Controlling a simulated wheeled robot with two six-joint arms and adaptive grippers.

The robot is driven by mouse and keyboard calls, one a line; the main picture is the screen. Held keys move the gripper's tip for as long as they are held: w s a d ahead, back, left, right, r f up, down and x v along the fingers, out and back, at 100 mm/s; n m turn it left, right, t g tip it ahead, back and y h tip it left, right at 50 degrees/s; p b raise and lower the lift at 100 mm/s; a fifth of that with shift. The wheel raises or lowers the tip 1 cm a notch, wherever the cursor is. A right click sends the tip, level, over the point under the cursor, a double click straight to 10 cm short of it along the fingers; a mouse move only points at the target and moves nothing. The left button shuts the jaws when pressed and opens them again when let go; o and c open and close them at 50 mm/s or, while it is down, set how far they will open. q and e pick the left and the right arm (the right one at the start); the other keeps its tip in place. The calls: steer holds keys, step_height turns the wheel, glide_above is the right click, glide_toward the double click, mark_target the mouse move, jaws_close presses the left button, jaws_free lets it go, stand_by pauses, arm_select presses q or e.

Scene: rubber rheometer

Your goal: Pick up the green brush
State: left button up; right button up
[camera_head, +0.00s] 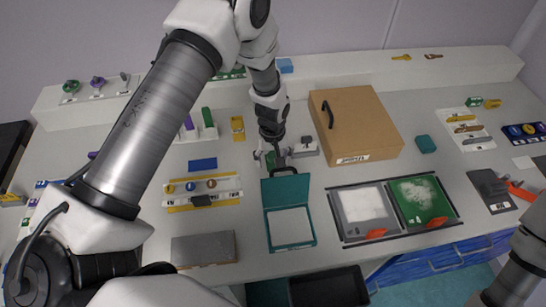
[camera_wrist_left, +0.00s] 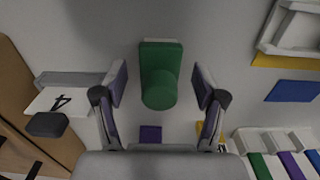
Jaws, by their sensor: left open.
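In the head view my left gripper (camera_head: 271,158) reaches down near the middle of the table, behind the open teal case, and mostly hides the brush there. I cannot tell how far the fingertips are above the table. My right gripper is out of view.
The open teal case (camera_head: 265,222) stands just in front of the gripper. A cardboard box (camera_head: 365,125) stands to its right, with a small grey device (camera_head: 304,147) between. Trays of white and green material (camera_head: 340,215) lie front right. A blue pad (camera_head: 202,164) lies left.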

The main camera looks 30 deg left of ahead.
mark_target(273, 154)
arm_select(q)
steer(key=shift+w+f, duration=0.2)
steer(key=shift+f, duration=0.4)
steer(key=shift+s, duration=0.1)
steer(key=shift+s+r, duration=0.1)
steer(key=shift+r, duration=0.05)
steer(key=c, duration=0.4)
jaws_close()
steer(key=shift+r, duration=0.1)
steer(key=shift+r, duration=0.25)
step_height(273, 154, up, 9)
steer(key=b, duration=0.3)
steer(key=shift+r, duration=0.15)
steer(key=c, duration=0.7)
jaws_free()
